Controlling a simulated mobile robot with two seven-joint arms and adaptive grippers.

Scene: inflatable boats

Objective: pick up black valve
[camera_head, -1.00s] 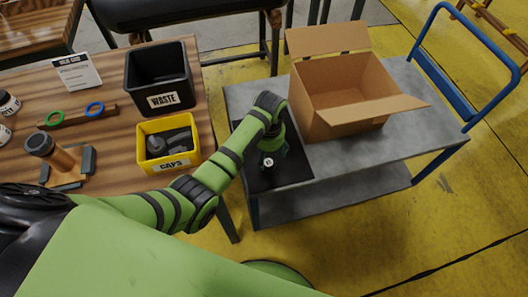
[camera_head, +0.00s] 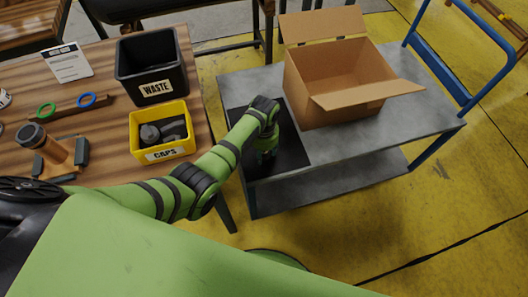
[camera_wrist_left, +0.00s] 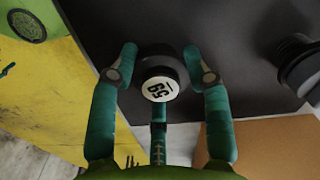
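A black round valve (camera_wrist_left: 165,62) with a white numbered label stands on the black mat (camera_wrist_left: 90,20) between my left gripper's fingers in the left wrist view. My left gripper (camera_wrist_left: 162,58) is open, with its teal fingers on both sides of the valve and a further finger below it. I cannot tell whether any finger touches it. In the head view the left gripper (camera_head: 266,155) points down over the black mat (camera_head: 290,160) on the grey cart, and hides the valve. A second dark round part (camera_wrist_left: 298,68) is at the right in the wrist view. My right gripper is not in view.
An open cardboard box (camera_head: 345,90) stands on the cart (camera_head: 420,125) beside the mat. On the wooden table (camera_head: 100,110) are a black WASTE bin (camera_head: 155,88), a yellow CAPS bin (camera_head: 163,153) and a brown fixture (camera_head: 52,150). The cart's right end is clear.

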